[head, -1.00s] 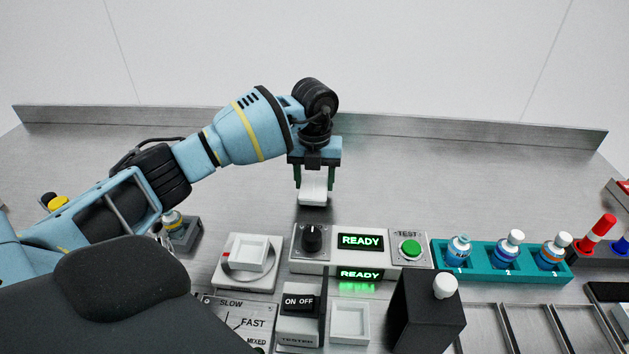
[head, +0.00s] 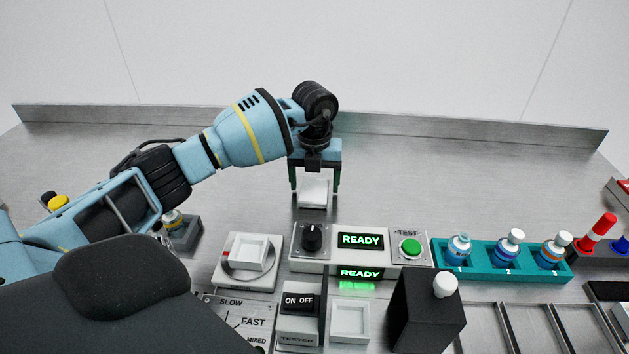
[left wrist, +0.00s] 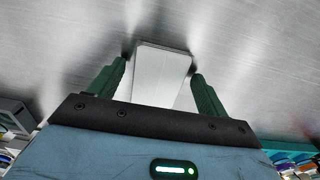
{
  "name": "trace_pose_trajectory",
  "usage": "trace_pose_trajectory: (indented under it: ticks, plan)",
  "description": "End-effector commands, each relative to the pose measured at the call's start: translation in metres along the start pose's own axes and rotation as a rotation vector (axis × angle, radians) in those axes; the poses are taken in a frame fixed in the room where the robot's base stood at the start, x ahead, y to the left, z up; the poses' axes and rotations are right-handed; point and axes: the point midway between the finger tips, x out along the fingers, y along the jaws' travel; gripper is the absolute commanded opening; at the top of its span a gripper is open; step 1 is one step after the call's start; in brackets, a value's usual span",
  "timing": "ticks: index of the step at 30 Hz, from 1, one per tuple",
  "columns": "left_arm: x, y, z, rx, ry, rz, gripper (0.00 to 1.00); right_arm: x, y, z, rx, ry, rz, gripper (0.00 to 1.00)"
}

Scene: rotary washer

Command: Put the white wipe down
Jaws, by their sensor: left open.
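The white wipe (head: 313,191) is a small pale block behind the tester panel, at the middle of the steel table. My left gripper (head: 315,188) is over it, pointing down, with its dark green fingers apart on either side of the wipe. In the left wrist view the wipe (left wrist: 160,75) lies between the open fingertips (left wrist: 162,68), with a gap visible beside the fingers. It appears to rest on the table. My right gripper is not in view.
The tester panel (head: 360,262) with a knob, READY displays and a green button stands just in front of the wipe. A teal rack (head: 490,275) with bottles is to the right. A black box (head: 427,310) stands in front. The table behind is clear.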

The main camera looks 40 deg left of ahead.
Motion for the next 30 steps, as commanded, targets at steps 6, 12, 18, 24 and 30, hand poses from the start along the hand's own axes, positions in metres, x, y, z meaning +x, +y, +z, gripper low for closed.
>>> trace_pose_trajectory:
  ticks: [6,12,18,24,30]
  plan:
    - [-0.033,0.000,0.001,0.000,-0.005,-0.003,0.77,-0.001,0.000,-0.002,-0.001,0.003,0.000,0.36]
    - [-0.074,-0.001,0.001,0.000,-0.005,-0.004,0.77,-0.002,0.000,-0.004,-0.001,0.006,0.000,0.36]
    - [-0.105,0.000,0.001,-0.001,-0.003,-0.002,0.77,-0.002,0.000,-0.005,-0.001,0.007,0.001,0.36]
    - [-0.119,0.000,0.000,-0.001,0.000,-0.001,0.77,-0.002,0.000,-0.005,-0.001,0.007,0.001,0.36]
    - [-0.121,0.000,0.000,0.000,0.001,-0.001,0.77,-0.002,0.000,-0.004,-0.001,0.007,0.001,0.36]
